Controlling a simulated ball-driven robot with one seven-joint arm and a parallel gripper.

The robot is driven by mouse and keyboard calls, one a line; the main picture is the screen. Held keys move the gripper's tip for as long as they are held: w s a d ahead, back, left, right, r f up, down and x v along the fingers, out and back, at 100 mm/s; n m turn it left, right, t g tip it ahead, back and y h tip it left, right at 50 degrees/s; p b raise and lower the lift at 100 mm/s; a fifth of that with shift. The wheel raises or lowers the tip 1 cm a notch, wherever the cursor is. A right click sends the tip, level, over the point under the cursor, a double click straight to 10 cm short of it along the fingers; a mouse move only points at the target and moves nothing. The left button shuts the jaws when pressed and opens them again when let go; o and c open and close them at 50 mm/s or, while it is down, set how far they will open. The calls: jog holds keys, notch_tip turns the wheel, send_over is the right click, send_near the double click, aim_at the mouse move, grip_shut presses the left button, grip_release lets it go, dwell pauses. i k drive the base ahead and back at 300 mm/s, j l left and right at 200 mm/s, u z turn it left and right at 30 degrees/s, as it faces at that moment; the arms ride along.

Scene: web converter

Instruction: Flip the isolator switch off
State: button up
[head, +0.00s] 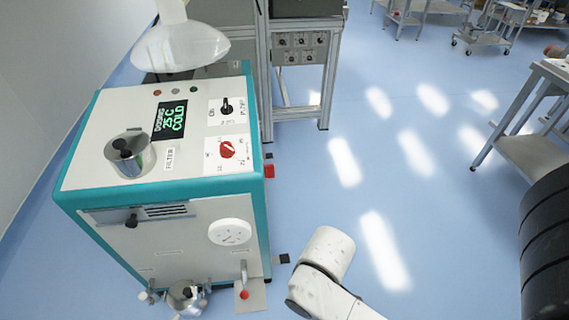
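A teal-edged white machine (125,230) stands at the left. On its sloped top panel is a red rotary knob (227,150) on a white plate with small markings, which looks like an isolator switch. Above it is a black knob (226,106) on another white plate with labels. I cannot read which position either knob is set to. A white link of my arm (325,255) shows at the bottom, to the right of the machine and apart from it. My gripper is not in view.
A gauge (230,232) and a red-tipped lever (244,283) are on the front. A metal frame (323,85) stands behind.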

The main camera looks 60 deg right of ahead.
aim_at(269, 169)
jog(key=k+l, duration=0.15)
jog(key=l, duration=0.15)
jog(key=k+l+z, duration=0.2)
jog(key=k+l, duration=0.15)
jog(key=l, duration=0.25)
jog(key=k+l, duration=0.1)
jog(key=l, duration=0.2)
